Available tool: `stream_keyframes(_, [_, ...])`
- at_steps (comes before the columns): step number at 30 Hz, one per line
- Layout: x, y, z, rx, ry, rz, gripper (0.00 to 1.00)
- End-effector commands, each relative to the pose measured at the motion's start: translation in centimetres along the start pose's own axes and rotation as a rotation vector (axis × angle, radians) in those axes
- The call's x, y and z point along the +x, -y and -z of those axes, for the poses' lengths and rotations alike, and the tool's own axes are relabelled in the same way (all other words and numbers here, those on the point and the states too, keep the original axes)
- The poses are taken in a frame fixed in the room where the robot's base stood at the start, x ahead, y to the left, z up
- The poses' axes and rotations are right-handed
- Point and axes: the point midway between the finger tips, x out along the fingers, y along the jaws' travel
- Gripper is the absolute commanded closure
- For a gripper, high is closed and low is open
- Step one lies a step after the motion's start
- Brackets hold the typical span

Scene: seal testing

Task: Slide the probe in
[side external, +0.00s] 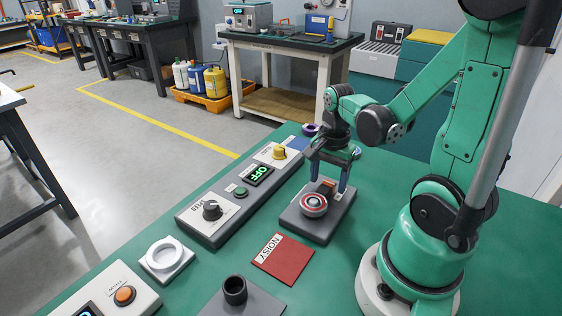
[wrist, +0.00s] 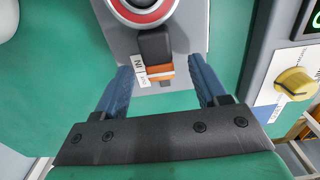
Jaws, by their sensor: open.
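The probe is a dark block with an orange band and a white lettered tag (wrist: 157,55) in the wrist view. It lies on a grey base plate (side external: 323,231), in line with a red-and-white ringed round part (side external: 314,205). The ring also shows at the top edge of the wrist view (wrist: 143,8). My gripper (side external: 329,180) is over the rear end of the plate. Its blue fingers are open, one on each side of the probe's rear end, with gaps between, in the wrist view (wrist: 166,80). The probe's front tip is hidden.
A grey control panel (side external: 217,232) with knobs and a lit OFF display stands left of the plate. A red NOISY card (side external: 283,259), a white ring holder (side external: 166,258) and a dark cup on a grey plate (side external: 235,291) lie in front. Green bench between them is clear.

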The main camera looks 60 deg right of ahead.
Motion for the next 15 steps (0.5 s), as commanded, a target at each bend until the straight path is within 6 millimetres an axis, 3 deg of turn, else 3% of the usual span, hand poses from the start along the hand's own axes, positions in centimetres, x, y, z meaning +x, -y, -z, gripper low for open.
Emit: stream_keyframes(15, [-4.6, 0.0, -0.1, 0.0, 0.002, 0.0, 0.34])
